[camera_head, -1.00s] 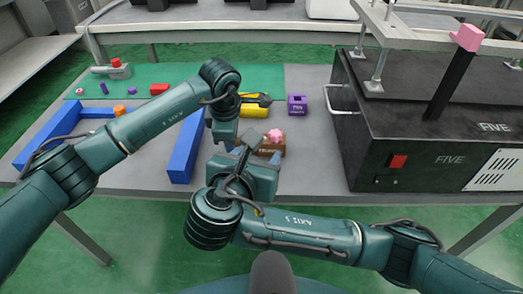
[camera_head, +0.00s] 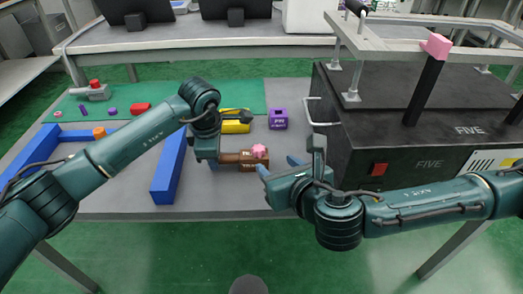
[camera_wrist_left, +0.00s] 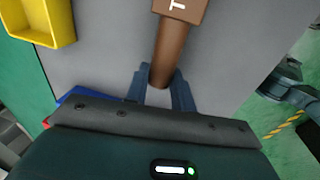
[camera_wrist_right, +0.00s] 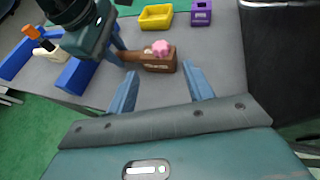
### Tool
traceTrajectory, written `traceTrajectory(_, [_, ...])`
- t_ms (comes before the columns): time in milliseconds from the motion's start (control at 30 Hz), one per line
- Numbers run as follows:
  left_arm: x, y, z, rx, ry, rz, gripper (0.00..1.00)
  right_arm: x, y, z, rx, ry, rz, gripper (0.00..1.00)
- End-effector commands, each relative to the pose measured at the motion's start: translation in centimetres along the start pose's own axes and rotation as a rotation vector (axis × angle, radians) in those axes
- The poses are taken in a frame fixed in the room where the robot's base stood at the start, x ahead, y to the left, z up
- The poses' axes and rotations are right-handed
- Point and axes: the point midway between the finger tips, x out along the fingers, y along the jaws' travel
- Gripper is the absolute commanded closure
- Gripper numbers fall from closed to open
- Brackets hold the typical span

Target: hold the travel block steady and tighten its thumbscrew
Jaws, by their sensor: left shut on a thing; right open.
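The travel block is a brown block (camera_head: 252,164) with a brown handle and a pink thumbscrew (camera_head: 260,151) on top. It lies on the grey table in the head view. My left gripper (camera_head: 215,164) is shut on the block's handle (camera_wrist_left: 164,62), at the handle's end away from the block. My right gripper (camera_head: 276,167) is open and empty, to the right of the block and apart from it. In the right wrist view the block (camera_wrist_right: 160,64) and its pink thumbscrew (camera_wrist_right: 161,47) lie ahead of the open fingers (camera_wrist_right: 162,90).
A yellow tray (camera_head: 236,127) and a purple box (camera_head: 278,119) stand behind the block. Blue bars (camera_head: 170,165) lie to its left. The large black FIVE machine (camera_head: 400,130) with a lever stands at the right. Bare table lies between the block and the machine.

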Motion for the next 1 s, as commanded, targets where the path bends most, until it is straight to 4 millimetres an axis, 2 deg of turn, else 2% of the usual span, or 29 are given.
traceTrajectory(300, [0.0,0.0,0.0,0.000,0.000,0.000,1.00,6.5,0.0,0.1,-0.001,-0.001,-0.002,0.48])
traceTrajectory(500, [0.0,0.0,0.0,-0.001,0.000,0.001,1.00,9.2,0.0,0.1,0.000,-0.001,-0.001,0.48])
traceTrajectory(700, [0.0,0.0,0.0,-0.001,0.000,0.001,1.00,10.1,0.0,0.1,0.000,-0.001,-0.001,0.48])
traceTrajectory(933, [0.0,0.0,0.0,-0.001,0.001,0.001,1.00,10.2,0.0,0.1,0.000,-0.001,-0.001,0.48])
traceTrajectory(1000, [0.0,0.0,0.0,-0.001,0.001,0.001,1.00,10.2,0.0,0.1,0.000,-0.001,-0.001,0.53])
